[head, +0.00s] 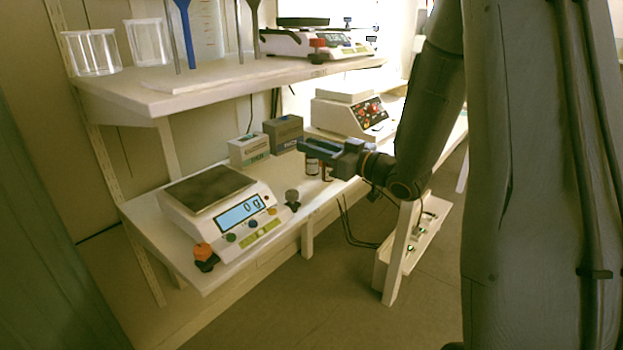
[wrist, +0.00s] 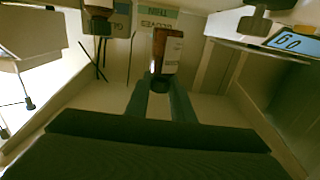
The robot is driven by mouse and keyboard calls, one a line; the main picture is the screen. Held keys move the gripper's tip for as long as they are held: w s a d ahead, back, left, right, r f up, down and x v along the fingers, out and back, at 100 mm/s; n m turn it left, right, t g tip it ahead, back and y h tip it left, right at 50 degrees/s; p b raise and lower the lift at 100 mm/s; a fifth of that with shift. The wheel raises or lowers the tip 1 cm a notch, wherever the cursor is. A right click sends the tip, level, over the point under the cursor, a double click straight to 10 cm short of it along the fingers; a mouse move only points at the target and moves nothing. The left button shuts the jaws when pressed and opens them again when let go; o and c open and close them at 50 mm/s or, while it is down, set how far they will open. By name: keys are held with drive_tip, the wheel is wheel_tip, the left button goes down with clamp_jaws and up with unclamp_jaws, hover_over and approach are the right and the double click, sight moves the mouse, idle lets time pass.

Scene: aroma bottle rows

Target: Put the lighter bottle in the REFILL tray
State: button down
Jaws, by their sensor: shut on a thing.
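My gripper (head: 312,149) is shut on the black cap of a brown bottle (wrist: 167,52) with a pale label; in the head view this bottle (head: 312,167) shows just below the fingers. A second brown bottle (wrist: 99,8) stands to its left in the wrist view, and to its right in the head view (head: 327,173), partly hidden by my gripper. I cannot tell which bottle is lighter, nor whether the held one is off the bench. No REFILL tray can be made out.
A scale (head: 222,208) reading 0 g stands on the bench's left. Two small boxes (head: 249,149) (head: 283,132) stand behind the bottles. Another device (head: 348,113) is further right. A shelf (head: 230,82) with beakers hangs above. Some bench lies clear between scale and bottles.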

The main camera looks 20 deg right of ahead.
sight(318, 170)
drive_tip(key=shift+f+b, duration=0.55)
drive_tip(key=shift+f, duration=2.35)
drive_tip(key=shift+f, duration=0.2)
drive_tip(key=c, duration=1.5)
unclamp_jaws()
drive_tip(key=shift+c, duration=0.2)
